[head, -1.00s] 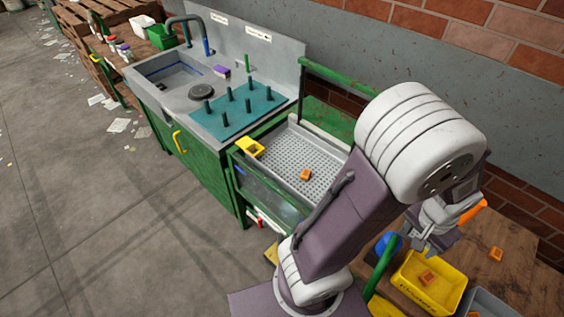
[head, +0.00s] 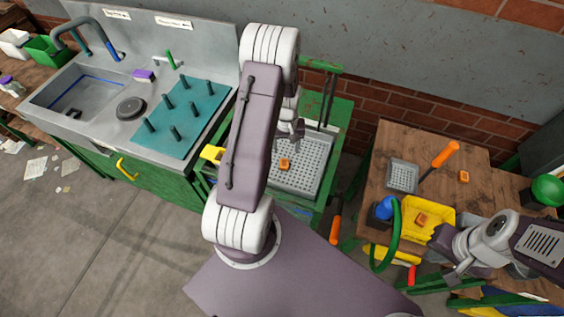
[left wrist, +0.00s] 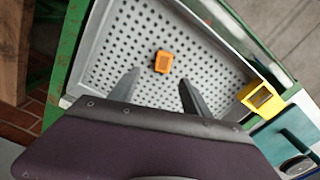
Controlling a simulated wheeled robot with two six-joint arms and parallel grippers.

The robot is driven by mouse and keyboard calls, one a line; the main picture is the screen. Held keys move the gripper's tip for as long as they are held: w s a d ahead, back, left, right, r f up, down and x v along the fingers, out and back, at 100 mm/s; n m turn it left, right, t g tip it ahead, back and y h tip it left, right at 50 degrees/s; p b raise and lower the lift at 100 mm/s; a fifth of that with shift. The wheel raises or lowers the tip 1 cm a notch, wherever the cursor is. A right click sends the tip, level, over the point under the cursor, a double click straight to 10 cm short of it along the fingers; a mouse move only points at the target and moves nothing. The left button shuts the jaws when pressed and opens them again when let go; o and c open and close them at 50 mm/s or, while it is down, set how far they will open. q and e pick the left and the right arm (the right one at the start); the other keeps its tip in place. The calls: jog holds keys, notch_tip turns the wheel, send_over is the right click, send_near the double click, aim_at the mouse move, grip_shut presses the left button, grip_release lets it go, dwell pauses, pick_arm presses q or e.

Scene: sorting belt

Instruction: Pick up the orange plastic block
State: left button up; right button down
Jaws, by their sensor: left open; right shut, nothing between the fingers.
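An orange block (head: 285,164) lies on the grey perforated tray (head: 318,178). It also shows in the left wrist view (left wrist: 162,62), with the tray floor around it. My left gripper (head: 293,132) hangs over the tray, partly hidden by its own arm in the head view. In the left wrist view its fingers (left wrist: 160,78) are spread and empty, and the block appears just beyond the gap between them. My right gripper (head: 452,276) is shut and empty, beside the yellow bin at the right.
A second orange block (head: 421,219) lies in the yellow bin (head: 447,211), and a third (head: 464,176) on the wooden table. A yellow piece (head: 211,153) sits at the tray's left edge. The sink unit with a teal peg board (head: 184,135) stands left.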

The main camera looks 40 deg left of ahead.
aim_at(284, 161)
pick_arm(q)
jog(key=f, duration=0.1)
jog(key=a+f, duration=0.1)
jog(key=f, duration=0.1)
jog(key=shift+a+f+p, duration=0.1)
jog(key=shift+f+p, duration=0.2)
jog(key=shift+a+f, duration=0.15)
jog(key=shift+s+f+p, duration=0.1)
jog(key=shift+f+p, duration=0.2)
jog(key=shift+p, duration=0.05)
jog(key=f, duration=0.2)
jog(key=d+f+p, duration=0.1)
jog(key=shift+f, duration=0.35)
jog(key=shift+a+f, duration=0.3)
jog(key=shift+d+r, duration=0.1)
jog(key=shift+d, duration=0.05)
grip_shut()
pick_arm(e)
jog(key=r, duration=0.1)
jog(key=a+r, duration=0.1)
jog(key=shift+r, duration=0.4)
